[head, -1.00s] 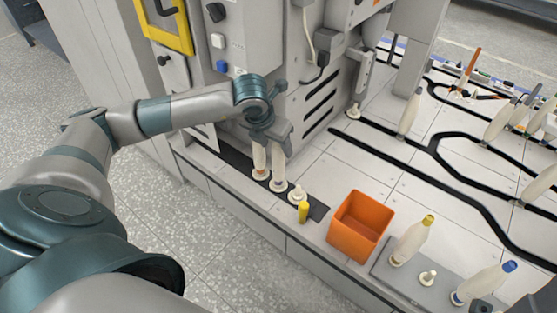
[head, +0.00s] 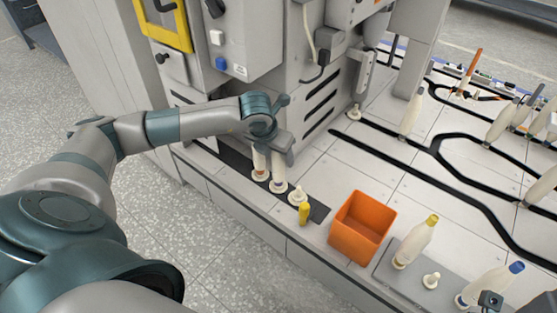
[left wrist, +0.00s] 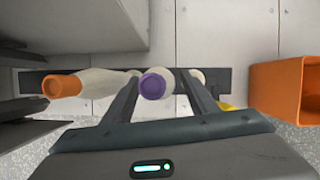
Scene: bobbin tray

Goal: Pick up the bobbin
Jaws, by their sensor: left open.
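My left gripper (head: 277,146) is open, above the upright bobbins at the machine's foot. In the left wrist view its two fingers (left wrist: 160,78) stand on either side of a white bobbin with a purple end (left wrist: 153,86). A second white bobbin with an orange end (left wrist: 62,86) lies outside the left finger. In the head view the purple-ended bobbin (head: 278,176) and its neighbour (head: 260,166) stand side by side, their tops hidden by the gripper. My right gripper's fingers do not show.
An empty peg (head: 298,196) and a yellow piece (head: 304,214) are beside the bobbins. An orange box (head: 362,228) stands further right. A grey plate (head: 388,268) holds a yellow-topped bobbin (head: 415,242) and a blue-topped bobbin (head: 490,286). The machine wall (head: 310,70) is close behind.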

